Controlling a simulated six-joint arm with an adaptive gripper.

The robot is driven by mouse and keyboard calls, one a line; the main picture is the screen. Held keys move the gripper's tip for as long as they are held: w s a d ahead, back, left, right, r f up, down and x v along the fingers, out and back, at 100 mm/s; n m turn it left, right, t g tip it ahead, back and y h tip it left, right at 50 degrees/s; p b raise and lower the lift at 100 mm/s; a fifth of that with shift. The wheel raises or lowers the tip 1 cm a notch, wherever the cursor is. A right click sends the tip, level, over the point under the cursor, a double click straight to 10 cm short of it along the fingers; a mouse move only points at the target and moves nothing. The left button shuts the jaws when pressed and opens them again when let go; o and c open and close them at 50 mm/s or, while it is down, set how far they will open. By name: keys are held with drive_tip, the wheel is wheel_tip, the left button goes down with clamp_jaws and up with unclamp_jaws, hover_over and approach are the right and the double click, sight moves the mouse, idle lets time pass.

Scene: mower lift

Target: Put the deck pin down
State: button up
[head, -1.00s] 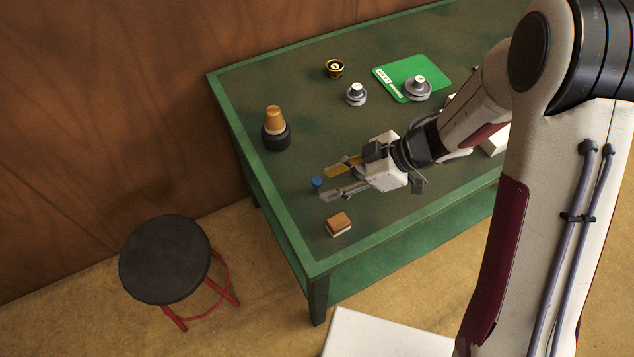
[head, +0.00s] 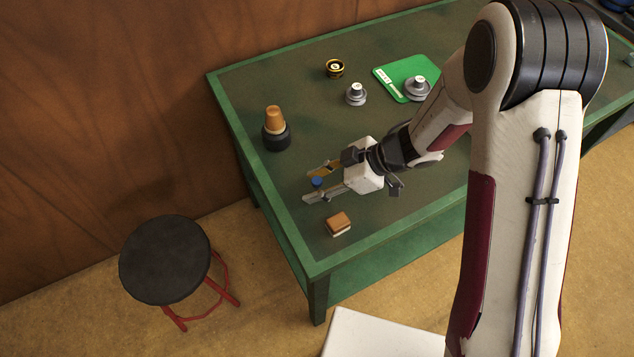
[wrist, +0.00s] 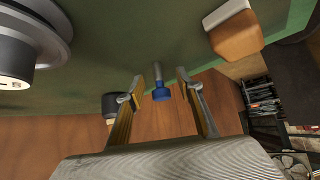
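The deck pin, which I take to be the small blue-capped pin (head: 317,182) with a grey shank, stands near the left part of the green table (head: 262,178). It also shows in the wrist view (wrist: 160,93), cap towards the bottom of the picture. My gripper (head: 313,185) is open, with one finger on each side of the pin. In the wrist view my gripper (wrist: 162,98) shows a gap between the pin and each finger. The pin's foot is partly hidden in the head view.
A brown-and-white block (head: 338,224) sits close to the near finger. An orange cup-like piece (head: 274,118) stands on a black base (head: 276,138). A stool (head: 165,258) stands left.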

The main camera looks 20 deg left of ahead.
sight(317, 180)
drive_tip(key=shift+c, duration=0.3)
clamp_jaws()
drive_tip(key=shift+r, duration=0.1)
drive_tip(key=shift+r, duration=4.9)
